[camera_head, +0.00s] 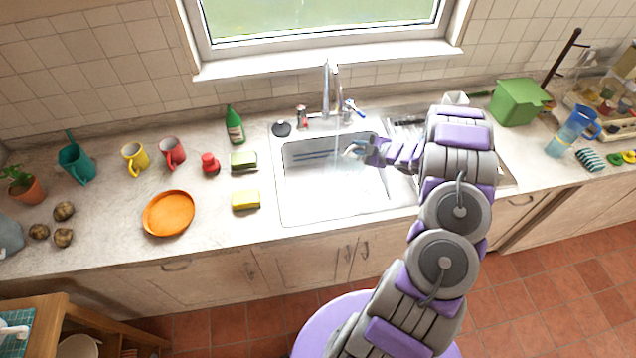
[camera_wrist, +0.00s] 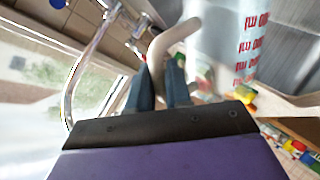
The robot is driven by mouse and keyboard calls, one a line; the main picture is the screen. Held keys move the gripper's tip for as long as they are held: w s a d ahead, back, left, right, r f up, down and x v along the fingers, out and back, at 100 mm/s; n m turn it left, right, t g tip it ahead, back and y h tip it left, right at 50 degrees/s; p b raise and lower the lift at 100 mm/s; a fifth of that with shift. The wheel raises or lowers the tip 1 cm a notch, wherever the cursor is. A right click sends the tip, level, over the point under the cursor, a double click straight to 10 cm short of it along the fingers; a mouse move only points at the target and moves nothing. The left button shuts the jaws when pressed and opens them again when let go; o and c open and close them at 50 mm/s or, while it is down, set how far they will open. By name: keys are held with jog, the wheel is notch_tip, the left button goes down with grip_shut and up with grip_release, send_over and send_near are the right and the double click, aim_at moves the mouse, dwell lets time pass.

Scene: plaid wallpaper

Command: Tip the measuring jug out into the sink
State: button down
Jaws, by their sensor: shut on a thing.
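My gripper (camera_head: 368,150) is over the sink (camera_head: 330,203), left of my forearm. In the wrist view my gripper (camera_wrist: 161,82) is shut on the pale curved handle of the measuring jug (camera_wrist: 222,40). The jug is clear with red lettering and stands beside the fingers at the upper right. Its rim and contents are out of the wrist view. In the head view the clear jug hardly shows against the sink, and I cannot tell its tilt. The metal tap (camera_head: 328,92) rises behind the sink and also shows in the wrist view (camera_wrist: 88,48).
Left of the sink are a green bottle (camera_head: 235,126), a yellow sponge (camera_head: 246,200), mugs and an orange plate (camera_head: 168,213). At the right are a green bin (camera_head: 517,102), a blue jug (camera_head: 572,131) and a dish rack. A window (camera_head: 320,22) is behind the tap.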

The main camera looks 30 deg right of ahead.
jog(key=shift+d+f+m+y+p, duration=0.3)
jog(key=shift+f+p, duration=0.15)
jog(key=shift+p, duration=0.15)
jog(key=shift+d+f, duration=0.3)
jog(key=shift+f, duration=0.05)
jog(key=shift+d+f+m+t+y+b, duration=0.15)
jog(key=shift+d+f+m+y+b, duration=0.2)
jog(key=shift+f, duration=0.35)
jog(key=shift+d+f+m+t+y+b, duration=0.15)
jog(key=shift+d+f+m+y, duration=0.2)
jog(key=shift+f, duration=0.35)
jog(key=d+r+m+t+y+b, duration=0.2)
jog(key=d+r+m+y+b, duration=0.1)
jog(key=d, duration=0.4)
jog(key=r+m+b, duration=0.1)
jog(key=m, duration=0.1)
jog(key=shift+m+b, duration=0.3)
jog(key=shift+w, duration=0.1)
jog(key=shift+a, duration=0.1)
